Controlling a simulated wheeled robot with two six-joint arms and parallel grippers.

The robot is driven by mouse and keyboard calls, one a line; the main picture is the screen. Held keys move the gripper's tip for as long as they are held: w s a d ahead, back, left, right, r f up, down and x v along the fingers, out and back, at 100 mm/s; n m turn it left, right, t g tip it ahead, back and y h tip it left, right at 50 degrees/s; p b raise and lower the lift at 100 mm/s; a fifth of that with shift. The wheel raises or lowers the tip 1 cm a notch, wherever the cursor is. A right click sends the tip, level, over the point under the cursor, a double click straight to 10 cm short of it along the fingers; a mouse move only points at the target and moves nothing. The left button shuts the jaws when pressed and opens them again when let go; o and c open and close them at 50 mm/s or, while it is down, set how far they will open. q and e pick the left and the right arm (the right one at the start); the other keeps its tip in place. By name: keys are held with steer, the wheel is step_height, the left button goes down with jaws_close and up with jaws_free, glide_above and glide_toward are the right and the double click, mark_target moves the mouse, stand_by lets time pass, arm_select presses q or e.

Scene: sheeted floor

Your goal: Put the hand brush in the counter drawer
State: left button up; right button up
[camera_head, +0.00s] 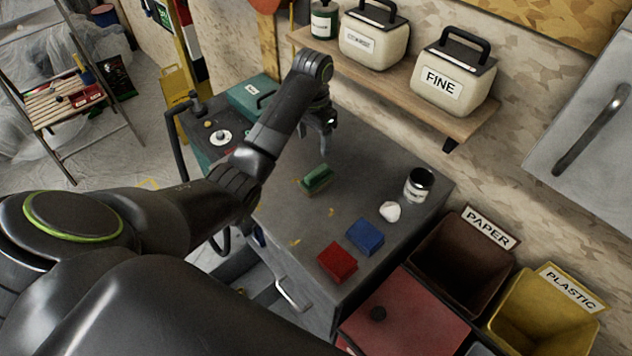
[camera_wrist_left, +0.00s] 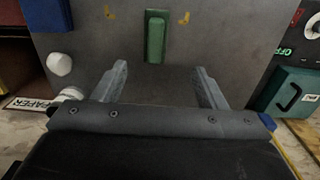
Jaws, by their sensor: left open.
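The hand brush appears to be the green block-shaped item (camera_head: 317,179) lying on the grey counter top (camera_head: 350,190) between yellow corner marks. It also shows in the left wrist view (camera_wrist_left: 155,38), beyond and between my fingertips. My left gripper (camera_head: 328,128) is open and empty above the counter, a little behind the brush in the head view and apart from it. Its two fingers show spread in the left wrist view (camera_wrist_left: 160,70). The counter drawer's handle (camera_head: 292,295) shows on the counter's front; my arm partly hides that front, and I cannot tell whether the drawer is open.
A red block (camera_head: 337,262), a blue block (camera_head: 365,236), a white lump (camera_head: 390,211) and a metal can (camera_head: 419,184) stand on the counter's right part. Paper (camera_head: 467,262) and plastic (camera_head: 541,318) bins are at right. A shelf (camera_head: 400,88) with canisters runs behind.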

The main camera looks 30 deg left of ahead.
arm_select(q)
steer(key=b, duration=0.5)
glide_above(317, 170)
steer(key=f, duration=0.5)
steer(key=shift+a+f, duration=0.2)
steer(key=shift+a, duration=0.05)
step_height(317, 170, down, 4)
steer(key=shift+r+p, duration=0.25)
steer(key=shift+p, duration=0.2)
steer(key=shift+f, duration=0.3)
steer(key=shift+s+d+f+p, duration=0.15)
steer(key=shift+f+p, duration=0.2)
steer(key=shift+f, duration=0.2)
step_height(317, 170, down, 3)
steer(key=shift+d+f+p, duration=0.15)
steer(key=shift+f+p, duration=0.05)
steer(key=shift+p, duration=0.3)
steer(key=shift+f, duration=0.5)
steer(key=c, duration=1.2)
steer(key=shift+r, duration=0.15)
